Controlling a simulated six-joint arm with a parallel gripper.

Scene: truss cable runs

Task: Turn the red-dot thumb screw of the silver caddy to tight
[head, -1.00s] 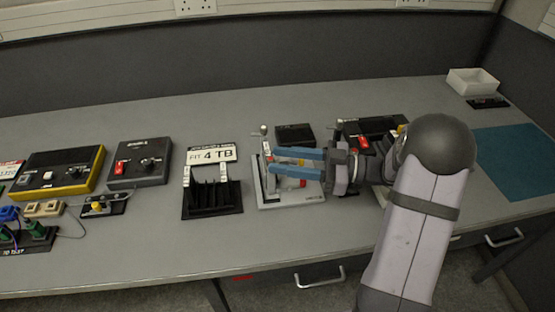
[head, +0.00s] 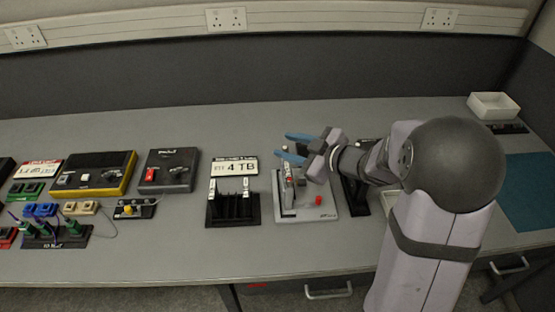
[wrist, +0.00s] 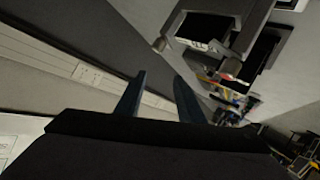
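The silver caddy (head: 328,212) is a light grey plate with an upright frame, standing on the bench right of the "FIT 4 TB" stand. A small red part (head: 319,200) shows near its front right. The red-dot thumb screw cannot be made out surely in the head view. My gripper (head: 297,148) is open and empty, its two blue fingers apart, above the back of the caddy and partly covering it. In the wrist view the fingers (wrist: 158,98) have nothing between them. A silver cylinder with a reddish face (wrist: 230,68) shows at upper right there; which screw it is stays unclear.
The "FIT 4 TB" stand (head: 233,210) is left of the caddy. A black unit (head: 357,195) stands close on its right, partly behind my arm. Switch boxes (head: 168,172) are further left, a white tray (head: 493,106) at the back right. The bench front is clear.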

